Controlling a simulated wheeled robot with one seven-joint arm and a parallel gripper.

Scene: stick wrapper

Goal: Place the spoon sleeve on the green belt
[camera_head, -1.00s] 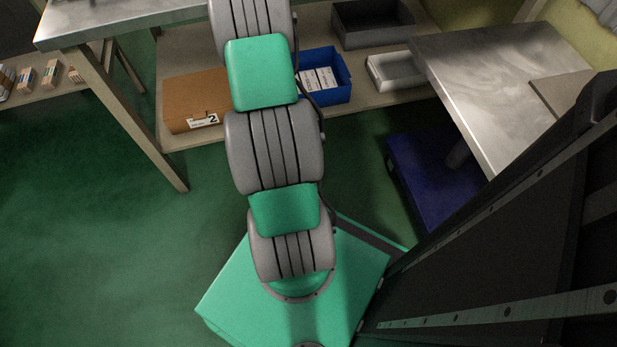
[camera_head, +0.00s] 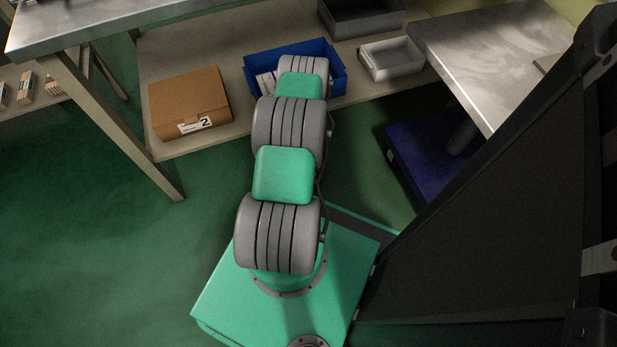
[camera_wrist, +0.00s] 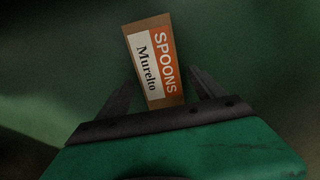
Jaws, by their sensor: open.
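The spoon sleeve (camera_wrist: 153,62) shows in the wrist view as a brown strip with a white and orange label reading "SPOONS" and "Murelto". It is slightly tilted, its lower end between the two dark fingers of my gripper (camera_wrist: 164,82). The fingers are open, with a gap on both sides of the sleeve. A plain green surface (camera_wrist: 60,60) lies behind the sleeve; I cannot tell if this is the green belt or whether the sleeve touches it. The head view shows neither my gripper nor the sleeve.
In the head view, a brown box (camera_head: 188,100) marked 2, a blue bin (camera_head: 337,78) and a grey-white tray (camera_head: 392,60) stand on a low shelf. Metal tabletops edge the upper left and right (camera_head: 490,50). A table leg (camera_head: 120,130) stands at left.

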